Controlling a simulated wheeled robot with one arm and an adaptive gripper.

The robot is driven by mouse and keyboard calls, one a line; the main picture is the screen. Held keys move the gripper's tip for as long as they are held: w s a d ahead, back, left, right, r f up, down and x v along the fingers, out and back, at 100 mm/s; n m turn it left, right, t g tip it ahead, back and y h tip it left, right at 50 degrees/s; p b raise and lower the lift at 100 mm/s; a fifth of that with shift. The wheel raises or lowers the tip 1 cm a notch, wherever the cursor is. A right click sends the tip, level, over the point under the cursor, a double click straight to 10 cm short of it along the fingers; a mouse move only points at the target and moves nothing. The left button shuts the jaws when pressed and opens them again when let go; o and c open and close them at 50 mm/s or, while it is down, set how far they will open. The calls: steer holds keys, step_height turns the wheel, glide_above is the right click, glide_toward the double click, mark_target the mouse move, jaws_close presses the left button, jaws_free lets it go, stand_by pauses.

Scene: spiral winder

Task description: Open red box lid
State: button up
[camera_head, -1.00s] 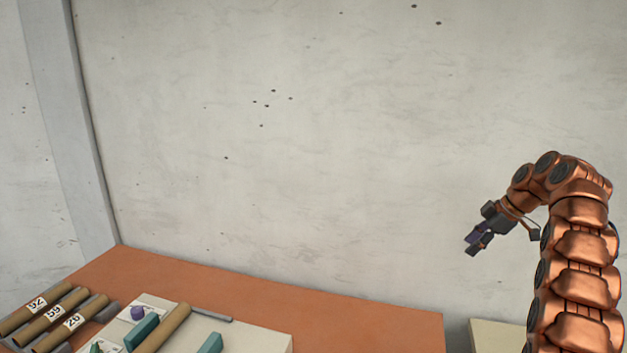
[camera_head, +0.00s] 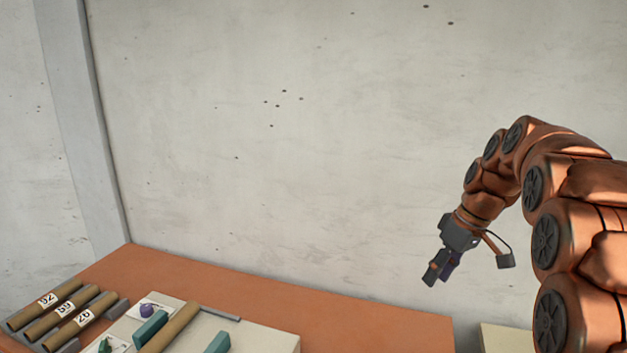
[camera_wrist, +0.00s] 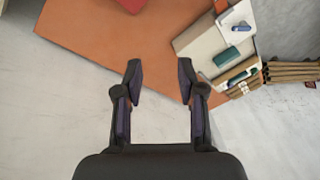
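A red object (camera_wrist: 131,5), perhaps the red box, shows at the top edge of the wrist view, on the orange table (camera_wrist: 90,40). Most of it is cut off, so I cannot make out a lid. It does not show in the head view. My gripper (camera_wrist: 160,76) is open and empty, its two dark fingers well apart. In the head view my gripper (camera_head: 438,272) hangs in the air, pointing down, near the right end of the orange table (camera_head: 265,300). It is apart from the red object.
A pale panel (camera_head: 265,342) with teal blocks, a brown tube and a purple knob (camera_head: 147,310) stands on the table. Numbered brown tubes (camera_head: 60,318) lie at the left. A pale surface (camera_head: 500,338) shows at lower right. A grey wall (camera_head: 300,150) stands behind.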

steer(key=s+a+f+m+g+h, duration=0.1)
steer(key=s+f, duration=0.3)
steer(key=s, duration=0.8)
steer(key=s+a+f+m+h, duration=0.1)
steer(key=s+a+f+m, duration=0.2)
steer(key=s, duration=0.9)
steer(key=s+a+f+m+g+h, duration=0.1)
steer(key=s+a+f+m, duration=0.1)
steer(key=s, duration=1)
steer(key=shift+a+f+g+b, duration=0.4)
steer(key=shift+a+f, duration=0.3)
steer(key=shift+f, duration=0.65)
